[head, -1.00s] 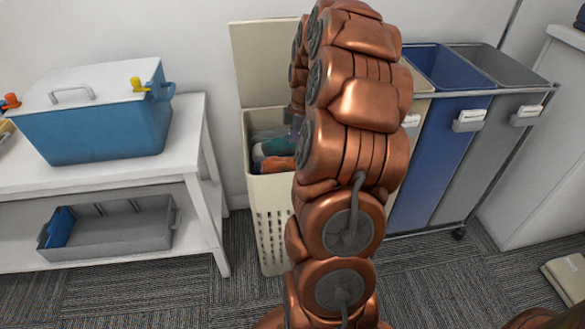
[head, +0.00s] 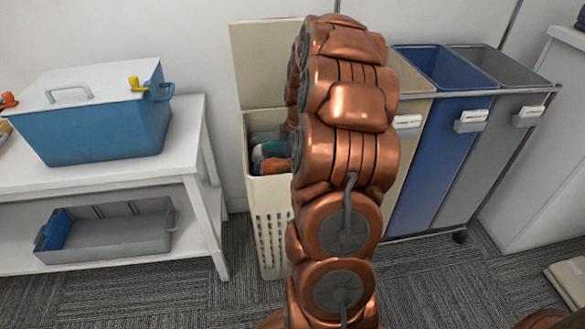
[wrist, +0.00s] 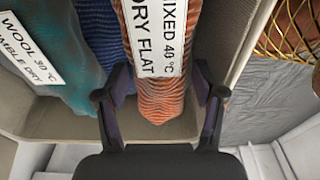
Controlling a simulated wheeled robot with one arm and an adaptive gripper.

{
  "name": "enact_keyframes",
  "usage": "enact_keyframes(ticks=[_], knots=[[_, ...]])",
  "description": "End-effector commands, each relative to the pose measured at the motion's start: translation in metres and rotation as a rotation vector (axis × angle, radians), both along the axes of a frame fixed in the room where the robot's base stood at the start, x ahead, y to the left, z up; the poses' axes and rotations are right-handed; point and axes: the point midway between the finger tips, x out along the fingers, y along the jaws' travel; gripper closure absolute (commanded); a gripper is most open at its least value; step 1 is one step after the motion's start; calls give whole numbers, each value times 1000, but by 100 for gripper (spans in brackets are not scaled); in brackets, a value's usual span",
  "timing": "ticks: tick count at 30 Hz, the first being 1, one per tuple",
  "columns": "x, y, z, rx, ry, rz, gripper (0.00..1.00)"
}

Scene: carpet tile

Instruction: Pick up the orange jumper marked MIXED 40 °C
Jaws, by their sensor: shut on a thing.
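The orange jumper (wrist: 160,100) is in the wrist view, with a white label reading MIXED 40 °C and DRY FLAT. My gripper (wrist: 161,82) is shut on its near end, one finger on each side. The jumper is among other clothes in the cream hamper (wrist: 225,35). In the head view, an orange patch of the jumper (head: 275,166) shows inside the hamper (head: 270,228), and my arm hides the gripper and part of the hamper.
A teal garment labelled WOOL 30 °C (wrist: 75,92) and a blue one (wrist: 90,45) lie left of the jumper. The hamper's lid stands open. Blue and grey bins (head: 440,150) stand at right. A white table (head: 190,140) with a blue cooler (head: 100,130) stands at left.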

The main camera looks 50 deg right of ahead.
Motion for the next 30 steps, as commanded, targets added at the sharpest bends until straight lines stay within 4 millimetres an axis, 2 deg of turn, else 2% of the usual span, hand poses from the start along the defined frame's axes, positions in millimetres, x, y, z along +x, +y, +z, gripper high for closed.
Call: enact_keyframes(ticks=[1,7,17,23,30], knots=[[0,0,0,0,0,0,60],[0,0,0,0,0,0,81],[0,0,4,-1,-1,1,81],[2,0,25,-4,-5,0,81],[2,-1,68,-5,-8,0,81]])
